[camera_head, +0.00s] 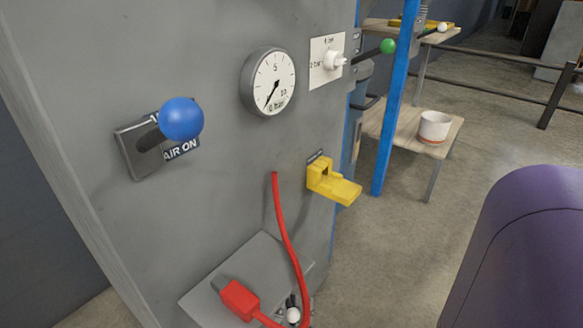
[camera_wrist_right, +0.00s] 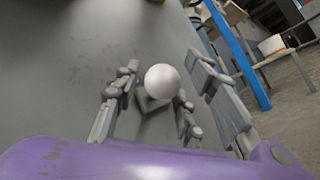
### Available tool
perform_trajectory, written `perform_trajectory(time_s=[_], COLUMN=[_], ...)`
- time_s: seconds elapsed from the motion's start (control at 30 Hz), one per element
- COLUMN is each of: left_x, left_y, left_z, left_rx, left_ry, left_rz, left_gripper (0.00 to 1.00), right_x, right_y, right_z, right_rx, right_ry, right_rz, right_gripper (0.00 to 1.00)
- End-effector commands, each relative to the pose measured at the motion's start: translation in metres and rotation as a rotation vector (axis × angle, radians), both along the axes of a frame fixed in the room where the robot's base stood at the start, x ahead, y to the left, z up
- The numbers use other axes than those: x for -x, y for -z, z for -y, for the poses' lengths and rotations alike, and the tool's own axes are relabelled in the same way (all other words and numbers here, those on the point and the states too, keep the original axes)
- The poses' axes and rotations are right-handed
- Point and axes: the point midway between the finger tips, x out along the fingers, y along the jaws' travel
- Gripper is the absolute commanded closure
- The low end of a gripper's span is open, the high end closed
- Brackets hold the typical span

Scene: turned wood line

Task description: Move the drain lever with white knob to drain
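The drain lever's white knob (camera_head: 293,315) shows at the bottom edge of the head view, on a short dark lever beside the grey box. In the right wrist view a white ball knob (camera_wrist_right: 162,82) is close up, with a grey block behind it. My right gripper (camera_wrist_right: 163,68) has its fingers apart, one on each side of this knob in the picture, with gaps visible. I cannot tell its depth relative to the knob. My left gripper is in neither view.
The grey panel carries a blue-knobbed AIR ON lever (camera_head: 181,119), a gauge (camera_head: 269,82) and a yellow fitting (camera_head: 331,182). A red hose (camera_head: 284,235) and red connector (camera_head: 239,299) lie near the drain lever. A blue post (camera_head: 394,100) and table with white bowl (camera_head: 434,126) stand behind.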

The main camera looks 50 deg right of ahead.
Motion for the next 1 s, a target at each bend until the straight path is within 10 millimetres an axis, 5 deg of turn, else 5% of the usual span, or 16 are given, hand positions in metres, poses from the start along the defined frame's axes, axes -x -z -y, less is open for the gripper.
perform_trajectory(time_s=[0.07,0.37,1.0], left_x=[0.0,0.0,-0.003], left_y=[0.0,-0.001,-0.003], left_z=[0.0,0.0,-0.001], left_rx=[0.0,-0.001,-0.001], left_ry=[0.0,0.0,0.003], left_rz=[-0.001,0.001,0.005], left_gripper=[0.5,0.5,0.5], right_x=[0.0,0.0,0.009], right_y=[0.0,0.0,0.0], right_z=[0.0,0.0,0.014], right_rx=[0.0,0.0,0.0], right_ry=[0.0,0.0,-0.02], right_rz=[0.0,0.0,-0.003], right_gripper=[0.62,1.0,1.0])
